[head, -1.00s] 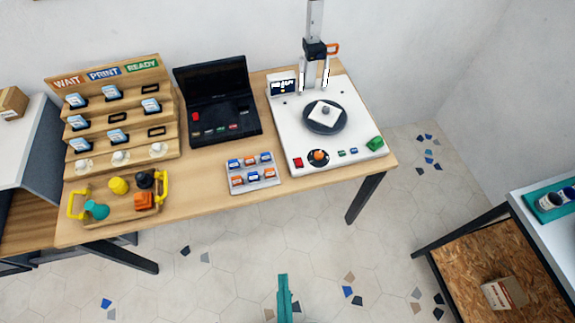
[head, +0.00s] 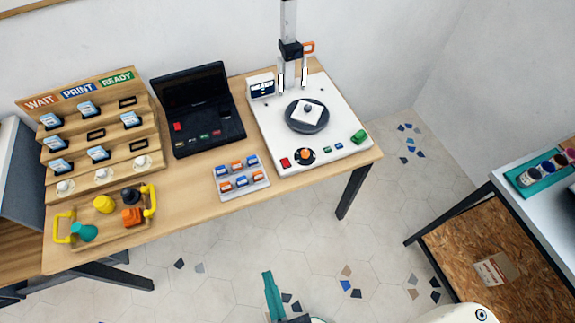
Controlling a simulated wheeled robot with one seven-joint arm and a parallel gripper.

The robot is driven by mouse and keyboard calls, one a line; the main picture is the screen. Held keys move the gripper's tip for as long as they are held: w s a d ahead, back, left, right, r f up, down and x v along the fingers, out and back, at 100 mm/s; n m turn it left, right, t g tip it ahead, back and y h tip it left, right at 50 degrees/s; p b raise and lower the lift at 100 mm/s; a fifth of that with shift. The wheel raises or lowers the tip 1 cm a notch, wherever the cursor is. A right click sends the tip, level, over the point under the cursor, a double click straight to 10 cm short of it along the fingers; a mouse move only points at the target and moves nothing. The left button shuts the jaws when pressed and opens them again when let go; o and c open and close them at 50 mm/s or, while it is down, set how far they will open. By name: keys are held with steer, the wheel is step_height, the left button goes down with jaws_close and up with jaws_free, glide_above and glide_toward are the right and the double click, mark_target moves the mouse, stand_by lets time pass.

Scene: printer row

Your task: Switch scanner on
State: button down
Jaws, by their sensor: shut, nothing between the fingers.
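A white machine (head: 347,147), which looks like the scanner, stands at the right end of the wooden table. It has a dark round plate (head: 295,124) with a pale block (head: 309,110) on it, and an upright column (head: 290,20) behind. A small lit display (head: 262,88) is at its back left; its text is too small to read surely. My teal gripper (head: 267,274) is shut and empty, at the bottom, apart from the table.
A black device with raised lid (head: 200,90) stands left of the white machine. A grey tray of small cartridges (head: 262,182), a stepped wooden rack (head: 88,78) and a wooden tray of coloured pieces (head: 105,232) share the table. Floor in front is clear. Another table (head: 530,210) is right.

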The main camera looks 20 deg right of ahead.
steer(key=w+d+f+g, duration=0.1)
steer(key=w+d, duration=0.2)
steer(key=w, duration=0.3)
steer(key=w+d+f+m+g, duration=0.1)
steer(key=w+d, duration=0.1)
steer(key=w, duration=0.4)
steer(key=w+d+f+g, duration=0.1)
steer(key=w+d+f, duration=0.15)
steer(key=w, duration=0.35)
steer(key=w+d+r+n+g+y, duration=0.1)
steer(key=w+d+r+g, duration=0.2)
steer(key=w+d+r, duration=0.4)
step_height(320, 180, up, 4)
steer(key=shift+d+r+n, duration=0.2)
steer(key=shift+d+n, duration=0.1)
steer(key=shift+d, duration=0.65)
steer(key=shift+w, duration=0.15)
